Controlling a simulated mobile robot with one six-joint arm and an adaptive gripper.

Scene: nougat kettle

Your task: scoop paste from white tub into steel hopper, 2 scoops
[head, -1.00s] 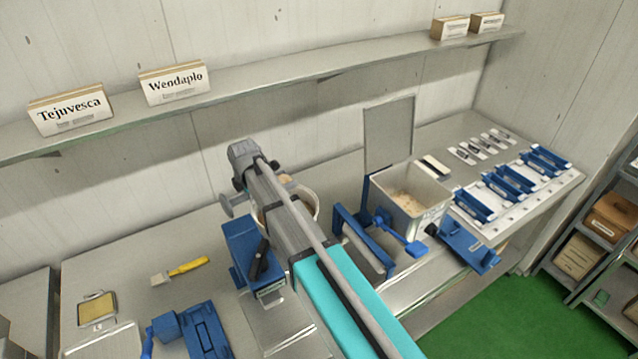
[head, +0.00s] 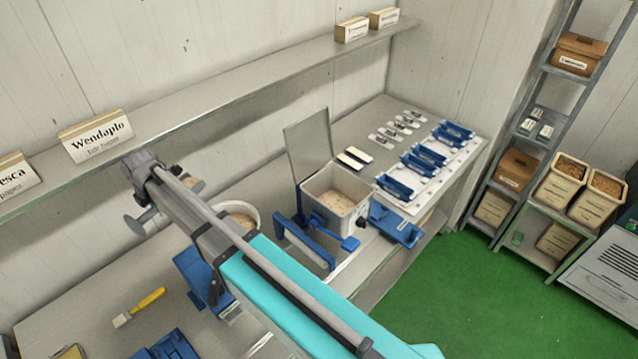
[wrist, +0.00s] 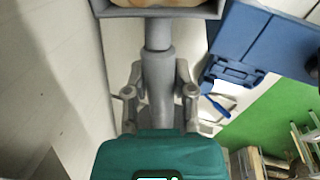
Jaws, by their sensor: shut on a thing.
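My gripper (wrist: 160,97) is shut on the grey handle of a scoop (wrist: 158,62) in the wrist view. The scoop's pan, at the top edge, holds tan paste (wrist: 155,3); most of the pan is cut off. The round white tub (head: 252,213) stands on the bench in the head view, partly hidden behind my arm, with tan paste inside. The square steel hopper (head: 318,208) stands right of it, its lid (head: 308,145) raised and tan material inside. The scoop is not clearly visible in the head view.
A blue frame (head: 303,243) stands between tub and hopper. A blue handle (head: 350,243) juts from the hopper's front. A yellow-handled brush (head: 140,306) lies on the bench at left. A shelf (head: 215,90) runs along the wall above. Blue moulds (head: 425,160) lie at right.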

